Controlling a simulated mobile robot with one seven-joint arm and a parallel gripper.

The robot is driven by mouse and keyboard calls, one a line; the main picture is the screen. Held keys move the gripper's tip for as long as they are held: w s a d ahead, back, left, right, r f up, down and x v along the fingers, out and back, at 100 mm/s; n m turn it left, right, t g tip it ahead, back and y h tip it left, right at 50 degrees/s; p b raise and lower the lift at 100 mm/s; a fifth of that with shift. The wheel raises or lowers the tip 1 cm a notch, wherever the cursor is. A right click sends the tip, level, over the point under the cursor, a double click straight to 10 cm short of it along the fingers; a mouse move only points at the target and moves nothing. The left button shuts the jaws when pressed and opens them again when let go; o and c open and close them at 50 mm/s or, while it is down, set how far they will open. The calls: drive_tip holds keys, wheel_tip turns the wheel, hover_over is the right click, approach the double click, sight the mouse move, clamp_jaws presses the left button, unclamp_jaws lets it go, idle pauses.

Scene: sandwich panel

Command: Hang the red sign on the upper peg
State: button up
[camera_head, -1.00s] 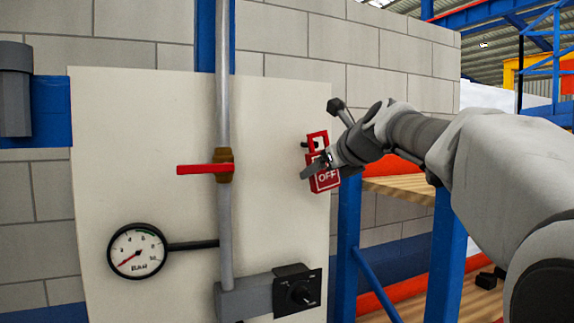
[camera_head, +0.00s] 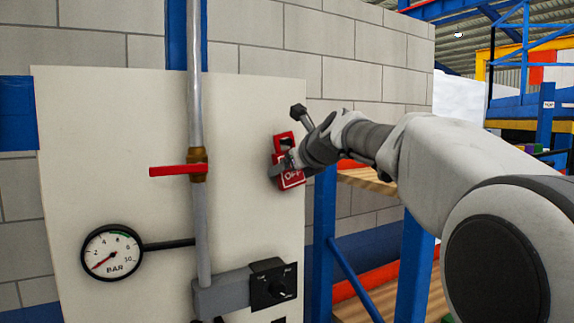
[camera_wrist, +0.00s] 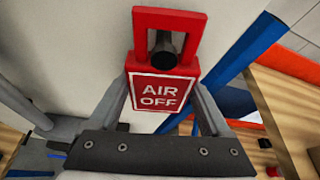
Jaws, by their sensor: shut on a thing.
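The red sign (camera_wrist: 161,89), lettered AIR OFF with an open square loop on top, is upright between my gripper's (camera_wrist: 162,108) two fingers, which are shut on its lower block. A dark round peg (camera_wrist: 164,58) shows in the loop's opening and appears to poke through it. How far it goes through I cannot tell. In the head view the sign (camera_head: 285,143) is in front of the panel's right side, slightly tilted, partly hidden by my gripper (camera_head: 287,169).
The pale panel (camera_head: 100,180) carries a vertical pipe (camera_head: 195,100) with a red lever (camera_head: 176,171), a pressure gauge (camera_head: 112,252) and a black switch box (camera_head: 272,284). A blue post (camera_head: 323,230) and wooden shelves stand right of the panel.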

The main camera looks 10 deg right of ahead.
drive_tip(key=shift+f, duration=0.2)
drive_tip(key=o, duration=1.2)
drive_tip(key=shift+a, duration=0.1)
drive_tip(key=shift+r, duration=0.1)
